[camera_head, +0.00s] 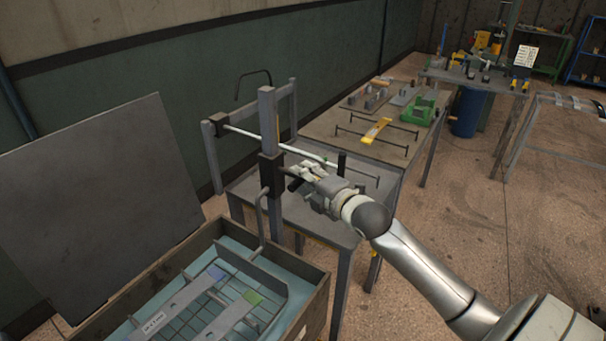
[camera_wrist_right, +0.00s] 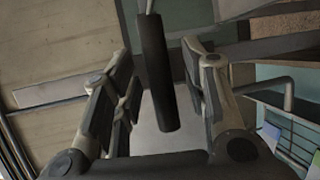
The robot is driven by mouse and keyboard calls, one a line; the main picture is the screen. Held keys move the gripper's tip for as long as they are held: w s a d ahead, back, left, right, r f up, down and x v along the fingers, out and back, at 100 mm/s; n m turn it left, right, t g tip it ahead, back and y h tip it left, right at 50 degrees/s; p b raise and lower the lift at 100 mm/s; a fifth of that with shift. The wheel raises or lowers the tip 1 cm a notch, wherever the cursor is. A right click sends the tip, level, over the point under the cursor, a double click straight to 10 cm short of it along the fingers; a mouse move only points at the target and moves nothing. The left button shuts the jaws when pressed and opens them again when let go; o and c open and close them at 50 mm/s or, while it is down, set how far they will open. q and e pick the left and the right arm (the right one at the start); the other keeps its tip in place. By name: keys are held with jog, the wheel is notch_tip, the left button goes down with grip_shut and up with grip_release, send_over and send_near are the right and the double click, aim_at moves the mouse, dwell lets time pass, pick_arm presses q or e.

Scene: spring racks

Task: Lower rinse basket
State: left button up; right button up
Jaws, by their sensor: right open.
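The rinse basket, a grey mesh tray (camera_head: 238,268), sits inside an open wooden-sided tank (camera_head: 316,303) at the lower left. A bent grey rod (camera_head: 261,222) runs from the basket area up to a black block (camera_head: 271,176) on an upright post. My right gripper (camera_head: 304,171) is just right of the post, over the grey table. In the right wrist view a black cylindrical handle (camera_wrist_right: 157,75) lies between the spread fingers of my right gripper (camera_wrist_right: 160,90), with visible gaps on both sides. My left gripper is out of view.
A large dark panel (camera_head: 90,205) stands at the left behind the tank. A pale bar (camera_head: 250,135) crosses the post. A wooden table (camera_head: 345,122) behind carries a green holder (camera_head: 419,111) and a yellow piece (camera_head: 376,131). The floor (camera_head: 455,200) at right is clear.

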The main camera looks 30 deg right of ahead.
jog(key=shift+w, duration=0.55)
jog(key=shift+f, duration=0.15)
grip_shut()
